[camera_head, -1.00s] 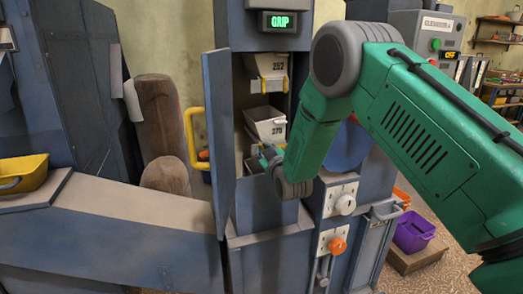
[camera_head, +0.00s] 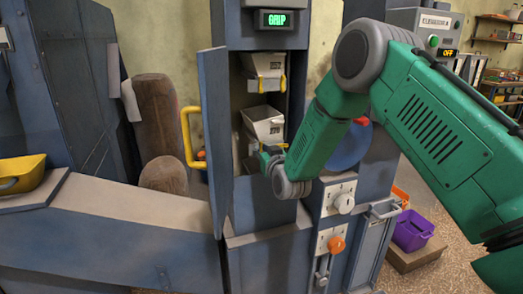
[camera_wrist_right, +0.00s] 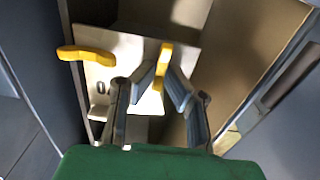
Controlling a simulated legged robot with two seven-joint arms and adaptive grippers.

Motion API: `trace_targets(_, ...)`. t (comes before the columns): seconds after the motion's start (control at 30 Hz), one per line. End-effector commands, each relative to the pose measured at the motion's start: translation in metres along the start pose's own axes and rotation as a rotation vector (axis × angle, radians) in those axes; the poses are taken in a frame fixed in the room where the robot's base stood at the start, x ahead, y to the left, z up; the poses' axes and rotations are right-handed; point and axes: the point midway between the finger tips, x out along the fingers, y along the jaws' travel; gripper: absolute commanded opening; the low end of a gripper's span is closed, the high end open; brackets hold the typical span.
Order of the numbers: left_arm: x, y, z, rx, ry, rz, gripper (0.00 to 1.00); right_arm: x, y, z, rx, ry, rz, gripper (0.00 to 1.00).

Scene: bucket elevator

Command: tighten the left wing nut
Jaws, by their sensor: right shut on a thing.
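My right gripper (camera_wrist_right: 160,80) reaches into the open cabinet and is shut on a yellow wing nut (camera_wrist_right: 164,60), its fingertips at either side of the upright wing. A second yellow wing nut (camera_wrist_right: 85,54) lies crosswise on the left of the same pale plate (camera_wrist_right: 125,47) in the wrist view. The wrist picture may be rolled, so I cannot tell surely which nut is the left one. In the head view the gripper (camera_head: 267,157) is partly hidden behind my wrist, below the middle bucket (camera_head: 264,123). My left gripper is not in view.
The cabinet door (camera_head: 216,140) with its yellow handle (camera_head: 188,135) stands open at the left. An upper bucket (camera_head: 264,64) hangs above. A lit display (camera_head: 279,19) reads GRIP. A white knob (camera_head: 344,203) and an orange knob (camera_head: 336,244) sit right of the opening.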

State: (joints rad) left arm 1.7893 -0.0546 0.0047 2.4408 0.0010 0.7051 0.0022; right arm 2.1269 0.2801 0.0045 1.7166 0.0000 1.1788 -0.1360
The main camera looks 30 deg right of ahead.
Motion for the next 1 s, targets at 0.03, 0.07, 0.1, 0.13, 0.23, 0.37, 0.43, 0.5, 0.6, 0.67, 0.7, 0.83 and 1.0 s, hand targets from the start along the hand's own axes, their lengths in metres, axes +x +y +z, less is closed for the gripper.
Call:
trace_targets(0.03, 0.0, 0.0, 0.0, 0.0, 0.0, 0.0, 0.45, 0.0, 0.002, 0.0, 0.003, -0.001, 0.004, 0.0)
trace_targets(0.07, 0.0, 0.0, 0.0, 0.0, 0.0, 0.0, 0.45, 0.0, 0.002, 0.0, 0.003, -0.001, 0.004, 0.0)
trace_targets(0.1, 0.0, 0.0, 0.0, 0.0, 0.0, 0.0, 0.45, 0.0, 0.002, 0.0, 0.003, -0.001, 0.004, 0.0)
trace_targets(0.13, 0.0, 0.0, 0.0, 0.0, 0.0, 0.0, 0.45, 0.0, 0.001, 0.0, 0.003, -0.001, 0.004, 0.0)
trace_targets(0.23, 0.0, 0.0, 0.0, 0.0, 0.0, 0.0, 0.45, 0.0, 0.001, 0.0, 0.003, 0.0, 0.003, 0.0)
trace_targets(0.37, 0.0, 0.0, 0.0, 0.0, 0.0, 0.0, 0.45, 0.0, 0.0, 0.0, 0.002, 0.0, 0.002, 0.27)
trace_targets(0.43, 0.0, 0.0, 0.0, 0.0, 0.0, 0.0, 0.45, 0.0, 0.0, -0.001, 0.002, 0.001, 0.001, 0.29)
trace_targets(0.5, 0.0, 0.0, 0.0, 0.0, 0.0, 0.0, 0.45, 0.0, 0.0, -0.001, 0.002, 0.001, 0.001, 0.29)
trace_targets(0.6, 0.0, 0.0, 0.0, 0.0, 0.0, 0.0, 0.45, -0.001, -0.001, -0.002, 0.002, 0.002, 0.0, 0.29)
trace_targets(0.67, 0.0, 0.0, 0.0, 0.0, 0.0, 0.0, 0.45, -0.001, -0.001, -0.002, 0.002, 0.002, 0.0, 0.29)
trace_targets(0.7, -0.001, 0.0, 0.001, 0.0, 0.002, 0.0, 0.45, -0.002, -0.001, -0.002, 0.002, 0.002, -0.001, 0.29)
trace_targets(0.83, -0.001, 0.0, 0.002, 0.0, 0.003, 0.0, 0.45, -0.013, -0.002, -0.002, 0.002, 0.001, -0.001, 0.29)
trace_targets(1.0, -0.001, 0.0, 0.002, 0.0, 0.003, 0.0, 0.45, -0.045, -0.001, 0.0, 0.002, -0.002, -0.002, 0.29)
